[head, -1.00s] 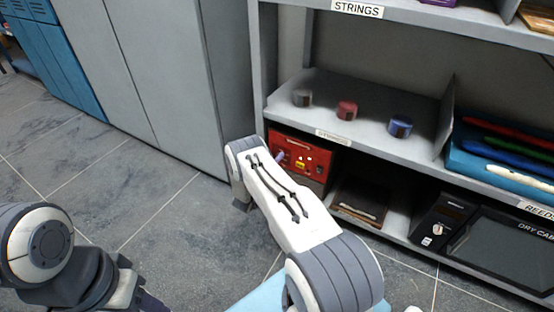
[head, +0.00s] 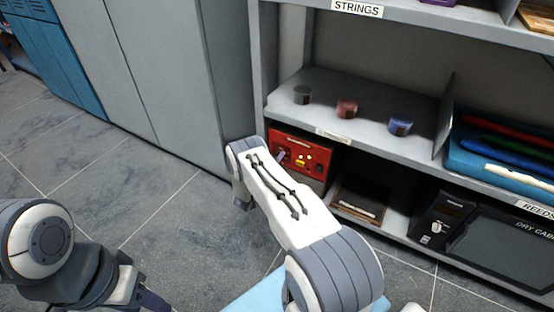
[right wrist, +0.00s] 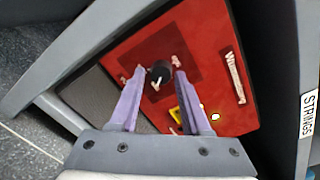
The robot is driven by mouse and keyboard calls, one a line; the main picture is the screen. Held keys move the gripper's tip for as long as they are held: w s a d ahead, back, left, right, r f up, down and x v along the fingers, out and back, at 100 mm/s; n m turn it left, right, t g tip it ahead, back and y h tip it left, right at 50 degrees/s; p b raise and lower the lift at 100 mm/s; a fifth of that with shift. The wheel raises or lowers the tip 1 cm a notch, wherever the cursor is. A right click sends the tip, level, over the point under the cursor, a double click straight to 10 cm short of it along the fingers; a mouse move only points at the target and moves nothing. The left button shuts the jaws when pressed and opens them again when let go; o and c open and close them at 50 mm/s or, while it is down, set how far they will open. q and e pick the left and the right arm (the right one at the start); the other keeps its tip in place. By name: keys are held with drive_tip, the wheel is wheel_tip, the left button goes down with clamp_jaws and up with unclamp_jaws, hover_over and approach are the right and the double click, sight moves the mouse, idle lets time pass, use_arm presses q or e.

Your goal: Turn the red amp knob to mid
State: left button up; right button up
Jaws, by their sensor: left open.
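The red amp (head: 306,157) sits on the lower shelf in the head view, partly behind my right arm. In the right wrist view the red amp panel (right wrist: 215,55) fills much of the picture. Its black round knob (right wrist: 158,73) has small pale marks around it; I cannot tell which way it points. My right gripper (right wrist: 160,71) is open, its two purple fingers on either side of the knob with a gap visible. In the head view my right gripper is largely hidden by its arm. My left gripper (head: 152,301) is open at the bottom edge, far from the amp, and only partly in view.
The shelf above the amp holds a grey, a red (head: 347,108) and a blue (head: 400,126) small round item. A brown case (head: 362,198) and a black dry cabinet (head: 505,240) stand right of the amp. A grey cabinet (head: 160,80) stands left; the floor before it is clear.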

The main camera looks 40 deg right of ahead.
drive_tip(key=shift+o, duration=0.2)
drive_tip(key=p+v, duration=0.4)
drive_tip(key=v, duration=0.6)
drive_tip(key=shift+a, duration=0.2)
drive_tip(key=shift+s, duration=0.15)
